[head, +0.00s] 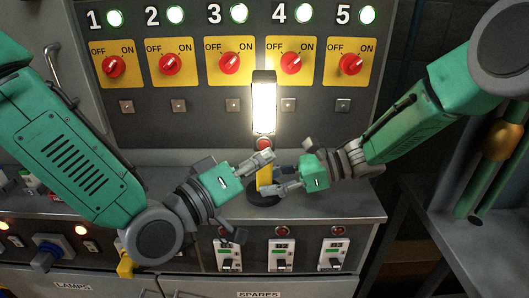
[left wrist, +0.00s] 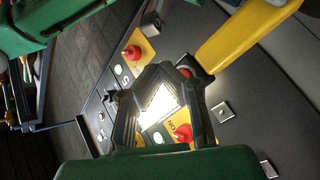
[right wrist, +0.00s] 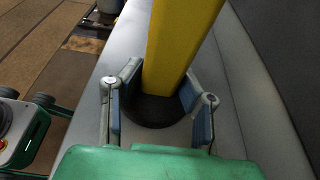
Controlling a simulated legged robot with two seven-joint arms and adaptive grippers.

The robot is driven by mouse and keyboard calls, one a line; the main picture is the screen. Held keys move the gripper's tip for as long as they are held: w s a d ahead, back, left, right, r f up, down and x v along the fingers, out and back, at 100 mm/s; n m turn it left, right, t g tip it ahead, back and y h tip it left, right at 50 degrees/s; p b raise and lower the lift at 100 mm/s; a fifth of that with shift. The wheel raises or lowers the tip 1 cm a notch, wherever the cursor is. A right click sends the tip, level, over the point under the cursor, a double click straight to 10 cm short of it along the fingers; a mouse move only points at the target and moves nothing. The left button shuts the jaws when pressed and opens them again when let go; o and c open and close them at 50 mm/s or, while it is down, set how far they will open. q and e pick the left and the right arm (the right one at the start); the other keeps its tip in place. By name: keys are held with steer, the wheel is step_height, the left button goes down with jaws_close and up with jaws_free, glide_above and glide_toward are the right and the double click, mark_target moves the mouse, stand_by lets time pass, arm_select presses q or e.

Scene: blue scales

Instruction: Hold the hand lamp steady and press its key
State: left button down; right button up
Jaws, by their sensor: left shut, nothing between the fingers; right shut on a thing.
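The hand lamp stands upright, its tall window (head: 264,105) glowing bright white. Its red key (head: 264,143) sits below the window, above the yellow handle (head: 264,180). The handle rises from a round black base on the grey ledge. My right gripper (head: 276,181) is shut on the lower handle; in the right wrist view its blue-padded fingers flank the yellow handle (right wrist: 180,45). My left gripper (head: 269,156) is shut and empty, fingertips just below and beside the key. In the left wrist view the red key (left wrist: 186,72) shows beside those fingertips; I cannot tell whether they touch.
Behind the lamp is a panel with numbered red rotary switches (head: 229,63) and lit green lamps (head: 240,13). The ledge (head: 335,205) has bare room to the right. Below its front edge are breakers (head: 281,255) and, at left, a blue socket (head: 52,247).

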arm_select(q)
steer(key=shift+s, duration=2.45)
arm_select(e)
steer(key=o, duration=0.9)
steer(key=shift+o, duration=0.2)
